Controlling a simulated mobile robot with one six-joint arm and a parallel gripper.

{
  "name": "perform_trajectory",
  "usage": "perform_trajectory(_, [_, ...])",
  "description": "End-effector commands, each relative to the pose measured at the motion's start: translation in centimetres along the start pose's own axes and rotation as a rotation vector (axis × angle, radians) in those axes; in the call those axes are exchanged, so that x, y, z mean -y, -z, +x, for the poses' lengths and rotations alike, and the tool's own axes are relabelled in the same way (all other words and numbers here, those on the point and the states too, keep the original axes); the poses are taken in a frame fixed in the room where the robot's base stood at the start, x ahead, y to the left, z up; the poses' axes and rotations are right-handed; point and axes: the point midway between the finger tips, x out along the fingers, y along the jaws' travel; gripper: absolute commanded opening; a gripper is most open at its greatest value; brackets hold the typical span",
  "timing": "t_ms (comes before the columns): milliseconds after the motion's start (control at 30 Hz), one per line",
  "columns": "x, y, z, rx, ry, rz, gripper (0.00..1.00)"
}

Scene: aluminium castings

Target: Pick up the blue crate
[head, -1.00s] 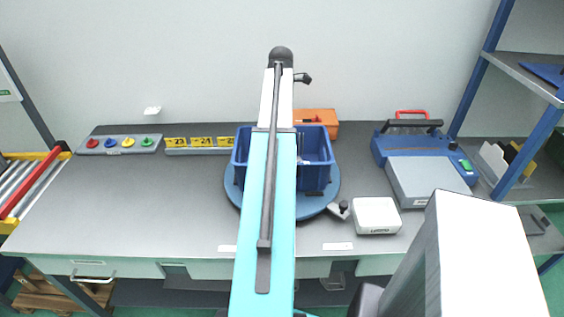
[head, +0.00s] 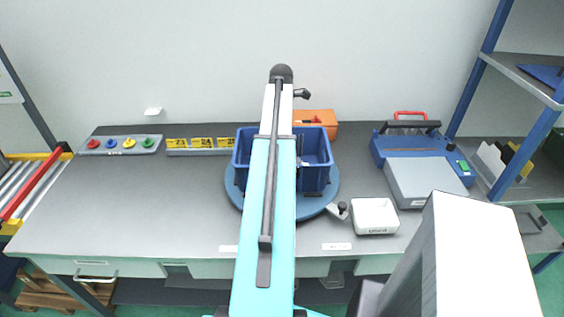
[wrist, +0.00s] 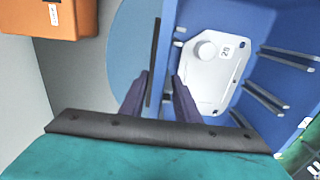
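The blue crate (head: 318,176) stands on a round blue disc (head: 318,207) on the bench, partly hidden behind my arm in the head view. In the wrist view, I look down into the crate (wrist: 258,22). A white flat part (wrist: 222,75) with a round boss and a numbered label lies inside. My gripper (wrist: 160,78) has its two dark fingers apart, one on either side of the crate's near wall. A gap shows beside the wall; firm contact is not visible. The fingertips are hidden in the head view.
An orange case (head: 318,120) stands right behind the crate, also in the wrist view (wrist: 62,18). A white tray (head: 375,216) and a blue-grey device (head: 425,165) are to the right. A strip with coloured knobs (head: 120,144) lies far left. The bench's left half is mostly clear.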

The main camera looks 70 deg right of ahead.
Motion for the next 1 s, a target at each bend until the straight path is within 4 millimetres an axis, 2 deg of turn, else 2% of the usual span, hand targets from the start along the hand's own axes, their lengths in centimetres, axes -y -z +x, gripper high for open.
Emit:
perform_trajectory(200, [0.01,0.00,0.58,0.000,-0.001,0.000,0.29])
perform_trajectory(667, [0.00,0.00,0.58,0.000,-0.001,0.000,0.29])
perform_trajectory(700, [0.00,0.00,0.58,0.000,-0.001,0.000,0.27])
perform_trajectory(867, [-0.01,0.00,0.57,0.000,-0.001,0.000,0.00])
perform_trajectory(1000, [-0.03,0.00,0.56,0.000,-0.002,0.000,0.00])
